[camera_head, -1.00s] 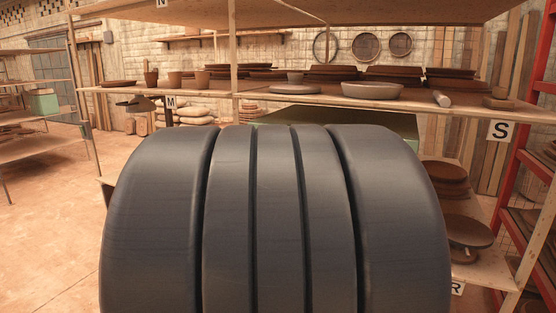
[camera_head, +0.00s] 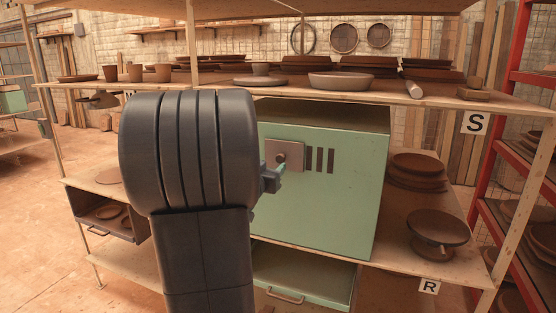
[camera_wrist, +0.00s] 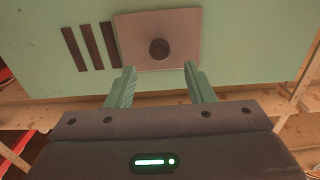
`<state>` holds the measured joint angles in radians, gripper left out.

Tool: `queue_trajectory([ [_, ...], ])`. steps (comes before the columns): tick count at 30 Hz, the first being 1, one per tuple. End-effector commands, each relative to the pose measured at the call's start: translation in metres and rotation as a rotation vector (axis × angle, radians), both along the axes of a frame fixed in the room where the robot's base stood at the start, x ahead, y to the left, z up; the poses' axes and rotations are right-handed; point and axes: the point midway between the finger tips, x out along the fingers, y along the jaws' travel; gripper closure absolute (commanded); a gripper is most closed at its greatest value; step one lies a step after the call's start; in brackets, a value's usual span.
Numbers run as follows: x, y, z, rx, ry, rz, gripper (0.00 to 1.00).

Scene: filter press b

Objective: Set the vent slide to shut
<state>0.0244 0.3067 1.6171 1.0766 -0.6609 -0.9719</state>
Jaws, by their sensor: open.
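The vent slide is a pinkish-grey plate (camera_head: 284,154) with a dark round knob (camera_head: 281,158), on the front of a green box (camera_head: 345,190). Dark vertical slots (camera_head: 319,160) show uncovered to the right of the plate. In the wrist view, which is turned over, the plate (camera_wrist: 185,25) and knob (camera_wrist: 159,49) lie ahead of my fingers, with the slots (camera_wrist: 90,46) at the left. My gripper (camera_wrist: 159,76) is open and empty, its two green fingertips on either side of the knob's line and apart from it. In the head view my arm hides most of the gripper.
The box stands on a wooden shelf, below a board (camera_head: 370,90) holding a grey bowl (camera_head: 341,81) and stacked plates. Brown dishes (camera_head: 437,230) stand at the right. An open green drawer (camera_head: 300,280) juts out below. A red rack (camera_head: 515,170) is at the far right.

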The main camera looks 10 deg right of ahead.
Motion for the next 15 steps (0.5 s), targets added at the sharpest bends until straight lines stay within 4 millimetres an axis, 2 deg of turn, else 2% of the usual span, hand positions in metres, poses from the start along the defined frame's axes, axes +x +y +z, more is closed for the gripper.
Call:
queue_trajectory([
  [6, 0.035, -0.024, 0.000, -0.001, 0.003, -0.001, 0.52],
  [15, 0.056, -0.038, 0.000, 0.001, 0.001, 0.001, 0.52],
])
